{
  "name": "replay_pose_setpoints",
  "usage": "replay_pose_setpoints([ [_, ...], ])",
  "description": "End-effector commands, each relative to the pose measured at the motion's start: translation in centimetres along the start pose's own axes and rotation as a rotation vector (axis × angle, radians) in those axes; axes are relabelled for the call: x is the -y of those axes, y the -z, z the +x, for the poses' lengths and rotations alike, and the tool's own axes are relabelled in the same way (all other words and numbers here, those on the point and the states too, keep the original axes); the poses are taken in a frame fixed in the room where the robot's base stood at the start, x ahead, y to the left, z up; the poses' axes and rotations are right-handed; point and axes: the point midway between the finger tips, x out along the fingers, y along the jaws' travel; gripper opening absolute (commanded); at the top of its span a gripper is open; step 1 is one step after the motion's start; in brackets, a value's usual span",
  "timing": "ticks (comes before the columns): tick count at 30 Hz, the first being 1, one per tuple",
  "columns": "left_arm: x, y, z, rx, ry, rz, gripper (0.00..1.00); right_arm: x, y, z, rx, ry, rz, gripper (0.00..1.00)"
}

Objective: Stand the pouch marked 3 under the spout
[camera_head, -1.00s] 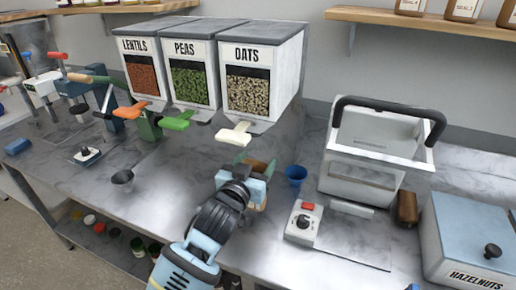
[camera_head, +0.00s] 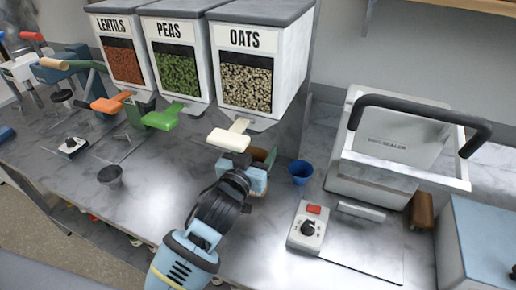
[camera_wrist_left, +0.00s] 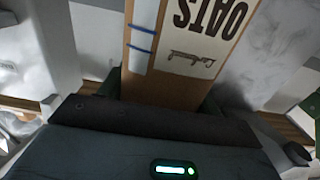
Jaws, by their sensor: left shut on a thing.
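A brown kraft pouch (camera_wrist_left: 150,90) with a pale label reading OATS fills the middle of the left wrist view. No number 3 can be made out on it. My left gripper (camera_head: 257,178) is shut on this pouch. In the head view only a small brown part of the pouch (camera_head: 264,155) shows, behind the gripper and just below the OATS dispenser (camera_head: 262,40). The white lever (camera_head: 229,139) of that dispenser sits above and left of the gripper. The spout itself is hard to make out, and the pouch's base is hidden. My right gripper is not in view.
The LENTILS (camera_head: 112,25) and PEAS (camera_head: 168,30) dispensers stand to the left, with an orange lever and a green lever (camera_head: 162,119). A blue cup (camera_head: 300,171) stands close right of the gripper. A sealer (camera_head: 390,150) and control box (camera_head: 308,228) are farther right.

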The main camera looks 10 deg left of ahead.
Motion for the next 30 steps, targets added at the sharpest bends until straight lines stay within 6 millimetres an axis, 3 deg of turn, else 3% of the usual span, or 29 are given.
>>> replay_pose_setpoints([
  [1, -0.2, -1.4, -0.4, 0.008, -0.002, -0.002, 0.25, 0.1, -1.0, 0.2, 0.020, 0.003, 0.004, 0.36],
  [3, -0.3, -2.2, -0.7, 0.007, -0.003, -0.003, 0.25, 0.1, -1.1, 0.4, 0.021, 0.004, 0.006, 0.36],
  [8, -0.3, -1.8, -0.7, -0.001, -0.002, -0.001, 0.25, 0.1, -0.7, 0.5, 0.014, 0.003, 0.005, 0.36],
  [16, -0.3, -2.2, -0.7, 0.000, -0.002, -0.001, 0.25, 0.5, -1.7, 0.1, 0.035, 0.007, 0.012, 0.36],
  [17, -0.3, -2.1, -0.7, -0.001, -0.002, -0.001, 0.67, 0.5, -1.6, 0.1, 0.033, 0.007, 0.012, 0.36],
  [18, -0.3, -2.0, -0.7, -0.002, -0.002, 0.000, 0.72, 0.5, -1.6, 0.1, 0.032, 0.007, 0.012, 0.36],
  [21, -0.3, -2.0, -0.7, -0.002, -0.002, 0.000, 0.85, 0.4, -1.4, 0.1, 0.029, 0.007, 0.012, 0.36],
  [30, -0.3, -1.8, -0.7, -0.004, -0.002, 0.000, 0.85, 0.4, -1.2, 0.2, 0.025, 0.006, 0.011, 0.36],
])
